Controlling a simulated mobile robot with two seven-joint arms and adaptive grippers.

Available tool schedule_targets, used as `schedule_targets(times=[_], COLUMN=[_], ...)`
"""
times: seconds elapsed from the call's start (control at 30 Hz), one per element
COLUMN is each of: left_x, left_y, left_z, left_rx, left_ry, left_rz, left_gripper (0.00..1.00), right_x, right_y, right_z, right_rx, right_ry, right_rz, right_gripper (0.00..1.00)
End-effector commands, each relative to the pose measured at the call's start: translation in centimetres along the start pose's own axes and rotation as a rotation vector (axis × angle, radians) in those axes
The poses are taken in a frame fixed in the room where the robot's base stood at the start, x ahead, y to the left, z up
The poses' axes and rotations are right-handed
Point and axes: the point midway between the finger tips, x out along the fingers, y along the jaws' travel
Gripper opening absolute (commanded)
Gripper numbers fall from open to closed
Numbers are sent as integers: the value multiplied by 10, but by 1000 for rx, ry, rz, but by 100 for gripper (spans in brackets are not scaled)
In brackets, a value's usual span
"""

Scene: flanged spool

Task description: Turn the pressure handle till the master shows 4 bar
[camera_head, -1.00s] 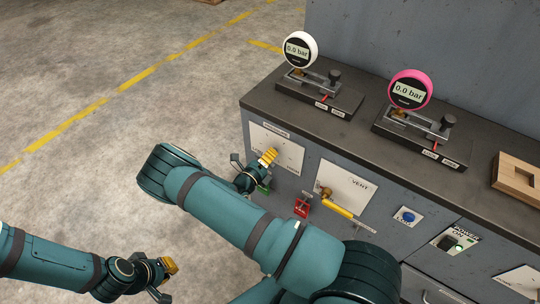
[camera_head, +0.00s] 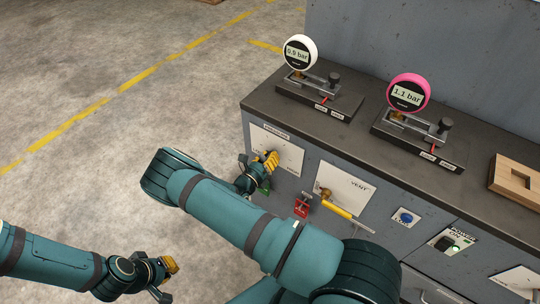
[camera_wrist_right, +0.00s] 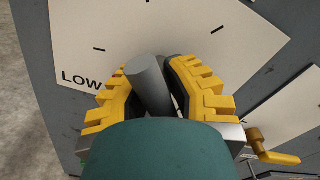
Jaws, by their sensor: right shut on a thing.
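The pressure handle (camera_wrist_right: 150,85) is a grey round bar in the right wrist view, between the yellow-padded fingers of my right gripper (camera_wrist_right: 155,90). That gripper is shut on it, in front of the white pressure panel (camera_head: 291,154). In the head view my right gripper (camera_head: 262,166) hides most of the handle. A white-rimmed gauge (camera_head: 298,52) seems to read 0.9 bar. A pink-rimmed gauge (camera_head: 408,93) reads 1.1 bar. I cannot tell which is the master. My left gripper (camera_head: 166,275) hangs over the floor, away from the bench; its jaw opening is unclear.
A yellow vent lever (camera_head: 338,209) is right of the pressure panel. A red clip-like part (camera_head: 302,206), a blue button (camera_head: 405,218) and a power switch (camera_head: 447,243) are on the bench front. The floor at left is clear.

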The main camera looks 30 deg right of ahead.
Motion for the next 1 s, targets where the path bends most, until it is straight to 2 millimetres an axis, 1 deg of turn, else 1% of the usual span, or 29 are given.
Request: schedule_targets(times=[0.07,1.0], left_x=[-2,-21], left_y=[1,8], left_z=[0,2], left_rx=[0,-2], left_ry=[-1,-11], left_rz=[0,1], left_gripper=[0,0], right_x=[0,-1], right_y=[-1,0], right_z=[-2,-3], right_rx=[70,963], right_ry=[6,8], right_rz=[0,-2], right_gripper=[0,0])
